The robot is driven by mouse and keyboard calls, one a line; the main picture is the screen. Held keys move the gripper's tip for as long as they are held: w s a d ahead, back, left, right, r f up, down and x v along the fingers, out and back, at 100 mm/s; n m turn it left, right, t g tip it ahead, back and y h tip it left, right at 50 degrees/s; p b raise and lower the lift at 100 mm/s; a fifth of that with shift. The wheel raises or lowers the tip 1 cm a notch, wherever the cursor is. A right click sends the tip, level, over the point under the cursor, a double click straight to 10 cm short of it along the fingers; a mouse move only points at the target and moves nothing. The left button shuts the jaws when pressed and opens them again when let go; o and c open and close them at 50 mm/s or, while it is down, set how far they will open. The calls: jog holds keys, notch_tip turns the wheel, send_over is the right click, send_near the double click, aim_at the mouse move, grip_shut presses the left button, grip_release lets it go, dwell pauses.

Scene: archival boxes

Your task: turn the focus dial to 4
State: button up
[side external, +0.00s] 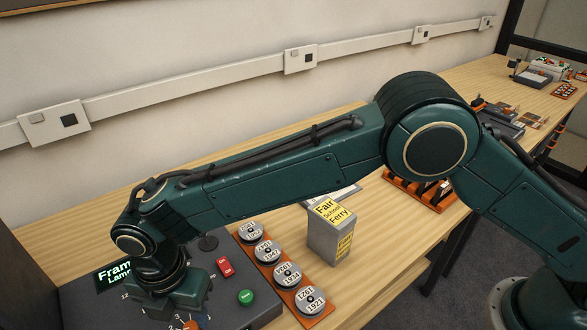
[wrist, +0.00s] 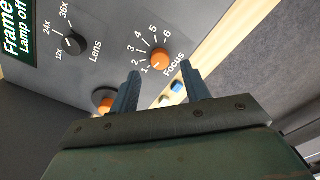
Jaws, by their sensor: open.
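The focus dial (wrist: 158,61) is a small orange knob on the dark grey panel in the wrist view. White numbers 1 to 6 run around it, with the word Focus beside it. I cannot tell for sure which number its mark faces. My gripper (wrist: 160,72) is open, with one blue finger to each side of the dial in the picture; contact cannot be judged. In the side external view my gripper (side external: 172,302) hangs low over the panel. An orange knob (side external: 190,325) shows partly at that view's bottom edge.
The panel (wrist: 100,20) also carries a lens dial (wrist: 74,43), another orange-topped knob (wrist: 104,101) by the left finger, and a lit display (wrist: 17,30). A red switch (side external: 225,266), green button (side external: 246,297), orange rack of reels (side external: 285,275) and grey box (side external: 330,232) stand right of my gripper.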

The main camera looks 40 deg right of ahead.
aim_at(190, 328)
jog(key=shift+f, duration=2)
jog(key=c, duration=1)
